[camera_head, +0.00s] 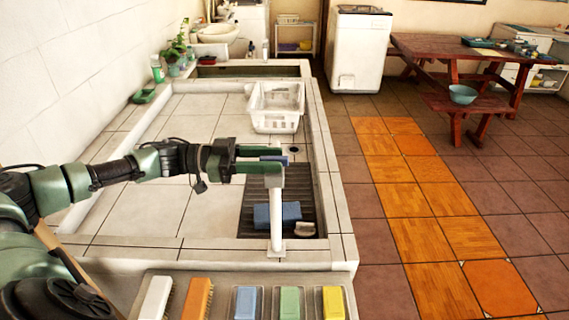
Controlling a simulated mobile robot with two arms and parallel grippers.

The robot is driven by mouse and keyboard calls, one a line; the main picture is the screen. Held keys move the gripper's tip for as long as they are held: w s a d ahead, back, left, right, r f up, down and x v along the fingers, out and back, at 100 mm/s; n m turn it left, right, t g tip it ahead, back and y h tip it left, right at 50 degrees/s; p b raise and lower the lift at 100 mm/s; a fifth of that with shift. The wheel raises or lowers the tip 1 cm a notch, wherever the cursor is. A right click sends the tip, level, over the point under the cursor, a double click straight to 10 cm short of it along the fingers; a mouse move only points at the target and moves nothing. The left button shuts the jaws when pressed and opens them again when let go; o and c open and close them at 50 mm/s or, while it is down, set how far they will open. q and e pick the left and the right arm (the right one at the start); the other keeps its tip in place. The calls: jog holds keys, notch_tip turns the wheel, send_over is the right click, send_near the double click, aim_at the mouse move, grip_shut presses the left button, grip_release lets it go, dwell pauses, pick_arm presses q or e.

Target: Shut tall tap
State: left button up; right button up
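The tall tap (277,218) is a pale upright post at the near edge of the tiled wash area, with a grey top. A blue piece (273,158), which looks like its lever, shows at the top. My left gripper (262,160) reaches in from the left at the tap's top. Its two green and dark fingers are apart, one beyond and one nearer, with the blue piece between their tips. I cannot tell whether they touch it. Part of the tap's head is hidden by the fingers. I see no water stream. My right gripper is not in view.
A blue block (262,215) and a pale soap-like piece (305,229) lie on the dark ribbed mat (253,232) by the tap. A white basket (276,122) stands farther back. Brushes and colored blocks line the front ledge (218,283).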

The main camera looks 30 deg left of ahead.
pick_arm(q)
jog(key=v, duration=0.3)
jog(key=shift+s+a+b, duration=0.2)
jog(key=shift+a+b, duration=0.05)
jog(key=shift+b, duration=0.15)
